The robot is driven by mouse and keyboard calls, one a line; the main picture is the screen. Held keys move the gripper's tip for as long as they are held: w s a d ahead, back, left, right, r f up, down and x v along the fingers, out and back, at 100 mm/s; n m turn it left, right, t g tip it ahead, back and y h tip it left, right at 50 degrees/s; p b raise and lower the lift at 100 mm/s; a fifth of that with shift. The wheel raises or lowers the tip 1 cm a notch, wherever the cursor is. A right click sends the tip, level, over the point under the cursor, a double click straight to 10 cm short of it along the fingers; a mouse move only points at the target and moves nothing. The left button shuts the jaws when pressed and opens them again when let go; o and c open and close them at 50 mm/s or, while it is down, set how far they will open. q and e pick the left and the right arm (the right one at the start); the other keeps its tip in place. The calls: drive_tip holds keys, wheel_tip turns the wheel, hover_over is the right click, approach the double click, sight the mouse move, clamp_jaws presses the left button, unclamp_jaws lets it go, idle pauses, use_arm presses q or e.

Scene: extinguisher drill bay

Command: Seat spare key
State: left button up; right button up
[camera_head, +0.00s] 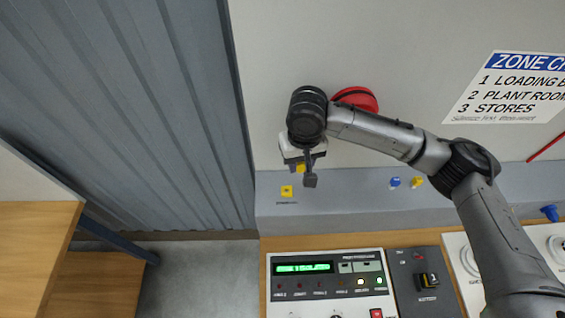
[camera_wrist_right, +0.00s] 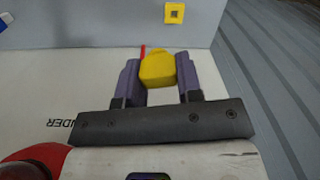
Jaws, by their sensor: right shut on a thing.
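My right gripper (camera_head: 303,170) is shut on a yellow key (camera_wrist_right: 157,70), whose rounded yellow head shows between the two fingers in the right wrist view (camera_wrist_right: 158,82). The key's yellow also shows below the wrist in the head view (camera_head: 298,168). A yellow square key socket (camera_head: 287,192) with a dark centre sits on the grey ledge, just below and left of the gripper. In the right wrist view the socket (camera_wrist_right: 174,13) lies beyond the fingertips, apart from the key. The key's tip is not clear. My left gripper is out of view.
A red round thing (camera_head: 356,98) is on the wall behind my right arm. Small blue (camera_head: 395,182) and yellow (camera_head: 417,182) pieces sit on the ledge to the right. A control panel (camera_head: 330,268) stands in front. Ribbed grey shutter (camera_head: 130,110) is left.

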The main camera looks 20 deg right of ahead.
use_arm(q)
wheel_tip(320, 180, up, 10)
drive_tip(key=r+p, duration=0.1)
drive_tip(key=p, duration=0.7)
use_arm(e)
drive_tip(key=f+m, duration=0.1)
drive_tip(key=f, duration=0.1)
drive_tip(key=w+a+f, duration=0.1)
drive_tip(key=f, duration=0.2)
drive_tip(key=w+a+f+m, duration=0.1)
drive_tip(key=f, duration=0.1)
drive_tip(key=shift+w+a+f+m, duration=0.15)
drive_tip(key=shift+w+f+m, duration=0.1)
drive_tip(key=shift+f+m, duration=0.1)
use_arm(q)
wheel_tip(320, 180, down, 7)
drive_tip(key=b, duration=0.6)
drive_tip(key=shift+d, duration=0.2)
use_arm(e)
wheel_tip(320, 180, down, 5)
drive_tip(key=shift+r, duration=0.15)
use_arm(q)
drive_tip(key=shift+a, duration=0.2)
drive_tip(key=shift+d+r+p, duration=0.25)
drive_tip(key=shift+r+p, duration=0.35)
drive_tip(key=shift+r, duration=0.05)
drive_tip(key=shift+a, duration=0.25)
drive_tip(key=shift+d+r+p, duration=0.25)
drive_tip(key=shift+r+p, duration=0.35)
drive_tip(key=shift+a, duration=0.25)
